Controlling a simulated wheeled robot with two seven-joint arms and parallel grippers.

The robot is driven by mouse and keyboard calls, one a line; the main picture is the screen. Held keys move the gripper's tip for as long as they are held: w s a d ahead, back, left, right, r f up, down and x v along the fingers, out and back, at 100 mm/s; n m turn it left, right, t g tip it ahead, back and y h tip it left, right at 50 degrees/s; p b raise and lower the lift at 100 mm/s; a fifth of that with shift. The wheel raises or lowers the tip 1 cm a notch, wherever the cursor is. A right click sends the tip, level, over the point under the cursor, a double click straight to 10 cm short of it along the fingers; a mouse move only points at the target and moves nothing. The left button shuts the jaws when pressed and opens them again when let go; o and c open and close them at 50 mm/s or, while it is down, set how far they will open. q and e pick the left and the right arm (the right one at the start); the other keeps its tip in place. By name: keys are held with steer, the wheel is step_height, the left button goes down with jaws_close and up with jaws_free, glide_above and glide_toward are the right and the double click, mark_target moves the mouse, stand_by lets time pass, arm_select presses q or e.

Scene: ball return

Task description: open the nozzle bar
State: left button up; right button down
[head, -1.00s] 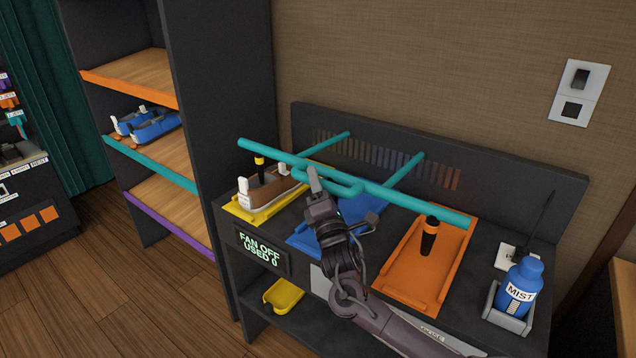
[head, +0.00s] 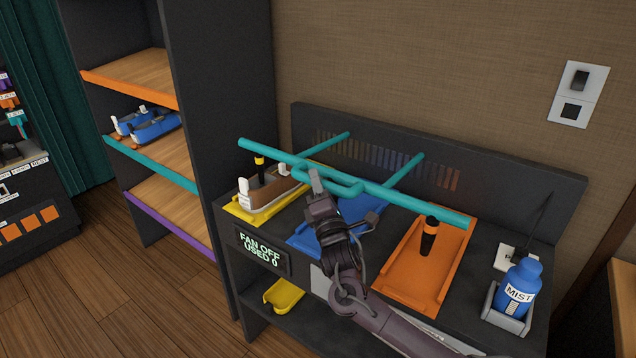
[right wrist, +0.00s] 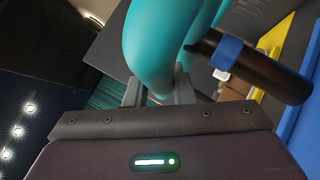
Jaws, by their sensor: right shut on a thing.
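The teal nozzle bar (head: 412,202) spans the bench above the trays, with two arms running back to the rear panel and a loop-shaped handle in its middle. My right gripper (head: 316,182) is at the left part of that handle, shut on it. In the right wrist view the teal tube (right wrist: 155,50) sits between the two fingers (right wrist: 160,92). My left gripper is not in view.
Under the bar lie a yellow tray (head: 240,212) with a brown and white shoe (head: 265,192), a blue tray (head: 362,208) and an orange tray (head: 405,268) with a black nozzle (head: 428,240). A blue mist bottle (head: 519,288) stands at right. A display (head: 262,250) reads FAN OFF, USED 0.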

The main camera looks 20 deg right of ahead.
steer(key=w+d+r+m+g+h+p, duration=0.1)
steer(key=w+d+r+m+g+p, duration=0.15)
steer(key=r+p, duration=0.75)
steer(key=w+d+r+m+g+p, duration=0.2)
steer(key=d+r+m+p, duration=0.2)
steer(key=r+p, duration=0.55)
steer(key=w+d+r, duration=0.9)
steer(key=d, duration=0.3)
steer(key=shift+w+r, duration=0.35)
steer(key=shift+g, duration=0.25)
